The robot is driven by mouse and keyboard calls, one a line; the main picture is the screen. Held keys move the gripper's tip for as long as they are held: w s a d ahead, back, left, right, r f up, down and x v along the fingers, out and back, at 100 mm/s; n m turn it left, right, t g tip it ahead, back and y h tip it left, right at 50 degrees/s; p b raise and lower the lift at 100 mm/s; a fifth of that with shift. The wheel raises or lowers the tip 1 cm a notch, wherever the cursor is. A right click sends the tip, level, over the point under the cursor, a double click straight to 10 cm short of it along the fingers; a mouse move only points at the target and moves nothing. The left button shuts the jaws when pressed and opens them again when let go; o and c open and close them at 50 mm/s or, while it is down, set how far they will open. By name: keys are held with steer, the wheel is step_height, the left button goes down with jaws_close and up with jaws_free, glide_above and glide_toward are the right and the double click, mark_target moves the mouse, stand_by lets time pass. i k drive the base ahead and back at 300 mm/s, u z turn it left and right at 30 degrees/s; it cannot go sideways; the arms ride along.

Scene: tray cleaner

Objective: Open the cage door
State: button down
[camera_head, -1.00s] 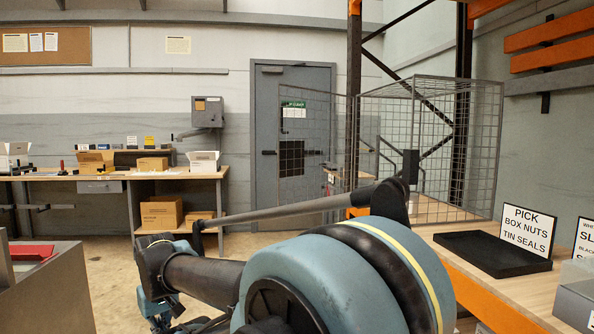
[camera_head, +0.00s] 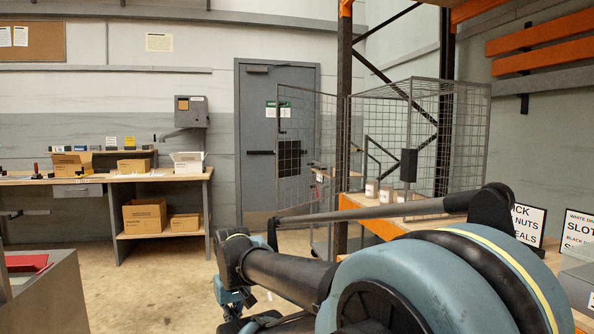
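The wire mesh cage (camera_head: 448,91) stands on the orange-edged bench at the right of the middle. A mesh panel, which looks like its door (camera_head: 302,150), sticks out to the left from the cage's left side, so the door appears swung open. A black latch box (camera_head: 408,165) sits on the cage's front upright. Several small pale jars (camera_head: 371,188) show at the cage's base. My arm crosses the foreground; its wrist end, with teal parts, is at the lower left of it, below the door panel in the picture. My gripper's fingers cannot be made out there.
An orange and black rack post (camera_head: 344,70) stands by the cage's left side. Signs (camera_head: 577,232) stand on the bench at the right. A workbench with boxes (camera_head: 144,216) is along the back wall at left. A grey cabinet (camera_head: 45,300) is at lower left. Floor between is clear.

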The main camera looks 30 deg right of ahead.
mark_target(288, 158)
steer(key=i, duration=1)
